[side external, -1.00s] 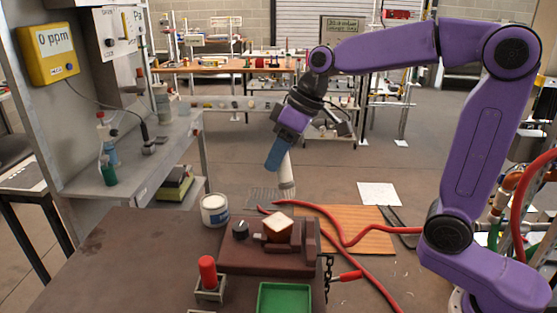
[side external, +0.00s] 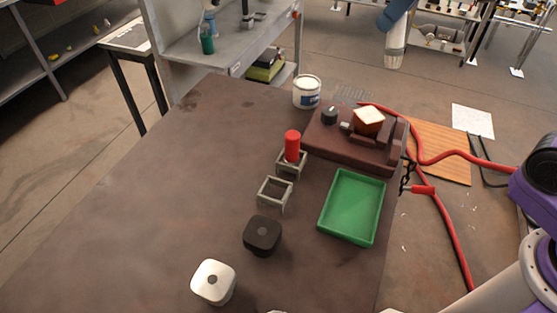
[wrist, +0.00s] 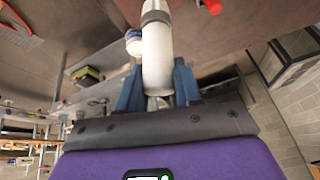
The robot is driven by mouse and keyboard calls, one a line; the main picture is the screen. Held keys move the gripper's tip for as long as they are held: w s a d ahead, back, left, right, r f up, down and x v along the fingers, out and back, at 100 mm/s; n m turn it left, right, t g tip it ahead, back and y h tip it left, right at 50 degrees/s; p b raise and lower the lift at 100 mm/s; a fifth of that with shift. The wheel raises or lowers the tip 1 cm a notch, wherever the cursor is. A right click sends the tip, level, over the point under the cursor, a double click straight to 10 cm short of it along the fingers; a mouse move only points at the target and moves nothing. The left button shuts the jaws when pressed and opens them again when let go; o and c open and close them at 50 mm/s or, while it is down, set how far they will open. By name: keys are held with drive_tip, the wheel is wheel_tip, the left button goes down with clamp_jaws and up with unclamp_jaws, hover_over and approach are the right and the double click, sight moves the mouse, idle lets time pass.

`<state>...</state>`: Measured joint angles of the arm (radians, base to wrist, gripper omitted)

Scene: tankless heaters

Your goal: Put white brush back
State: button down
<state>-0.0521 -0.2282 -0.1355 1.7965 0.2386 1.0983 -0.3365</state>
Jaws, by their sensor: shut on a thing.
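The white brush (wrist: 157,55) is a smooth white cylinder with a grey band, and my gripper (wrist: 157,90) is shut on it, a blue finger on each side. In the side external view the brush (side external: 395,45) hangs down from my blue gripper (side external: 396,18) at the top edge, beyond the far side of the table. An empty square grey holder (side external: 275,193) stands on the table. Beside it, a like holder carries a red-handled item (side external: 292,146).
A green tray (side external: 326,207) lies near the table's right edge. Behind it, a brown raised board (side external: 330,145) carries a pale-topped block (side external: 369,121). A white tub (side external: 306,92) stands at the back. The table's left is clear.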

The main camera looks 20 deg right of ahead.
drive_tip(key=s+a+n+y, duration=0.1)
drive_tip(key=s+a+n, duration=0.25)
drive_tip(key=a, duration=0.95)
drive_tip(key=s+a+n+y, duration=0.15)
drive_tip(key=s+a, duration=0.25)
drive_tip(key=a, duration=0.9)
drive_tip(key=shift+t+h, duration=0.25)
drive_tip(key=shift+t, duration=0.35)
drive_tip(key=shift+w+d+f, duration=0.15)
drive_tip(key=shift+f, duration=5.35)
drive_tip(key=shift+w+d+f, duration=0.1)
drive_tip(key=shift+f, duration=5.4)
drive_tip(key=shift+f, duration=0.1)
drive_tip(key=c, duration=0.8)
unclamp_jaws()
drive_tip(key=shift+o, duration=0.2)
drive_tip(key=v, duration=1.2)
